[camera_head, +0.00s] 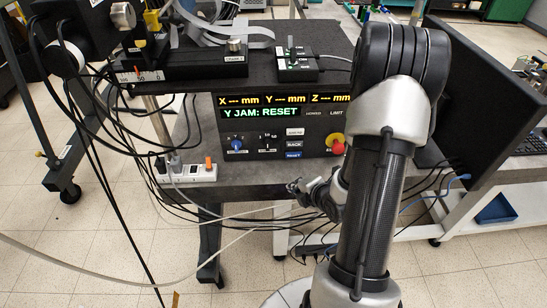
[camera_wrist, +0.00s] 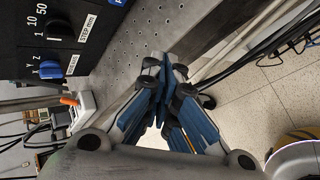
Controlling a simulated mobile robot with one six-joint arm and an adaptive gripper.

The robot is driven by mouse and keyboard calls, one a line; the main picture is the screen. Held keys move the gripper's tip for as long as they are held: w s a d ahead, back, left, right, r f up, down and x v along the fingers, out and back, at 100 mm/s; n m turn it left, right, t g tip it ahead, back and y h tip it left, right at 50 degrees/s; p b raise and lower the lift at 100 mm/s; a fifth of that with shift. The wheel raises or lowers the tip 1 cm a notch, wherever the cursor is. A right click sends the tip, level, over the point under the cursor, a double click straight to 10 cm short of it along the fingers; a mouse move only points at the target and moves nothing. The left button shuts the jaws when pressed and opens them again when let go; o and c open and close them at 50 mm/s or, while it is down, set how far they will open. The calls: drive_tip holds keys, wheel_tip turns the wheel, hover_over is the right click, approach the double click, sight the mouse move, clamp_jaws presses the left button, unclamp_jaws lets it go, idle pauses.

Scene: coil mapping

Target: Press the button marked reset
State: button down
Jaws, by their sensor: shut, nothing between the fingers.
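The control panel (camera_head: 265,125) stands on the grey table, and its display (camera_head: 260,112) reads "Y JAM: RESET". Three small buttons are stacked right of the knobs: a pale one (camera_head: 295,131), a dark one marked BACK (camera_head: 294,144) and a blue one (camera_head: 293,155). The blue one's label is too small to read surely. A blue button (camera_wrist: 117,3) shows at the top edge of the wrist view, cut off. My gripper (camera_head: 292,187) is below and in front of the panel, apart from it. Its fingers (camera_wrist: 166,82) are shut and empty.
A red stop button (camera_head: 335,143) sits at the panel's right, near my arm. A blue X/Y/Z knob (camera_wrist: 50,68) and a step knob (camera_wrist: 58,29) are on the panel. A white power strip (camera_head: 186,172) and many cables lie at left. Floor is open below.

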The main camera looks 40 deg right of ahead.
sight(293, 154)
drive_tip(key=shift+a+f, duration=0.1)
idle(0.3)
drive_tip(key=w+d, duration=0.1)
drive_tip(key=w, duration=0.1)
drive_tip(key=w+d+p, duration=0.1)
drive_tip(key=w, duration=0.1)
drive_tip(key=w+d+p, duration=0.1)
drive_tip(key=w+d, duration=0.1)
drive_tip(key=shift+w, duration=0.25)
drive_tip(key=shift+w+d, duration=0.3)
drive_tip(key=shift+w, duration=0.25)
drive_tip(key=shift+w+d, duration=0.1)
idle(0.9)
drive_tip(key=shift+w+d, duration=0.1)
drive_tip(key=shift+w, duration=0.15)
